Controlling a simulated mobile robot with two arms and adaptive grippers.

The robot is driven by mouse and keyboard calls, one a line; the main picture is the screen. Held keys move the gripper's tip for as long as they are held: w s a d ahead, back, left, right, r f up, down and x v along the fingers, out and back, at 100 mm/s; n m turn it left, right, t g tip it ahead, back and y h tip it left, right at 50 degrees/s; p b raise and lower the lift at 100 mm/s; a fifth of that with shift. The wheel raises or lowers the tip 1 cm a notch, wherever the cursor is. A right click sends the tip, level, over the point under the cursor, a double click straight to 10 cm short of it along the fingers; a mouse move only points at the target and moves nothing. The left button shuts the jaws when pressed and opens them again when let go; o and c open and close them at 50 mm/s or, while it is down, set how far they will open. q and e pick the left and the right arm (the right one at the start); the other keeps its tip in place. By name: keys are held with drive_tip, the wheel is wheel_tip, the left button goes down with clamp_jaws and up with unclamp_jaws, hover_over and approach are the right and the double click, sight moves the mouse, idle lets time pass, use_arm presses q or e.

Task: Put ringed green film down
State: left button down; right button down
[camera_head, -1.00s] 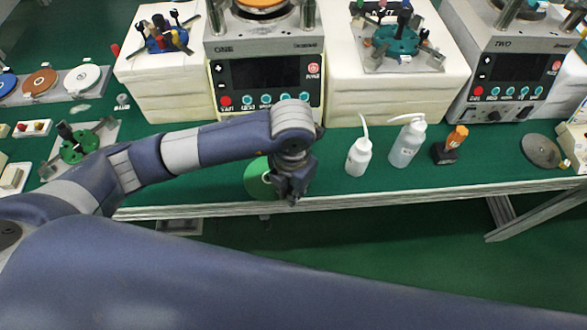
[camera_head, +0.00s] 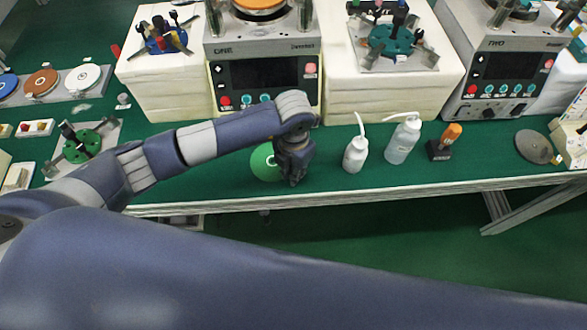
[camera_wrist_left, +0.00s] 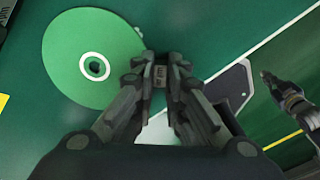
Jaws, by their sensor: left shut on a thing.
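The ringed green film (camera_head: 262,163) is a round green disc with a small white ring. In the head view it is at the front part of the green bench, partly hidden behind my left gripper (camera_head: 292,180). In the left wrist view the film (camera_wrist_left: 72,55) shows almost whole, its ring near the middle. My left gripper (camera_wrist_left: 160,70) is shut on the film's near edge. I cannot tell whether the film touches the bench top.
Machine ONE (camera_head: 262,75) stands behind. A green fixture (camera_head: 88,145) is at left. The bench's front edge (camera_head: 350,196) is close.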

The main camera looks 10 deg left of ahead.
use_arm(q)
drive_tip(key=shift+f, duration=0.1)
drive_tip(key=c, duration=1.6)
unclamp_jaws()
drive_tip(key=shift+c, duration=0.2)
wheel_tip(320, 180, up, 12)
drive_tip(key=b, duration=0.1)
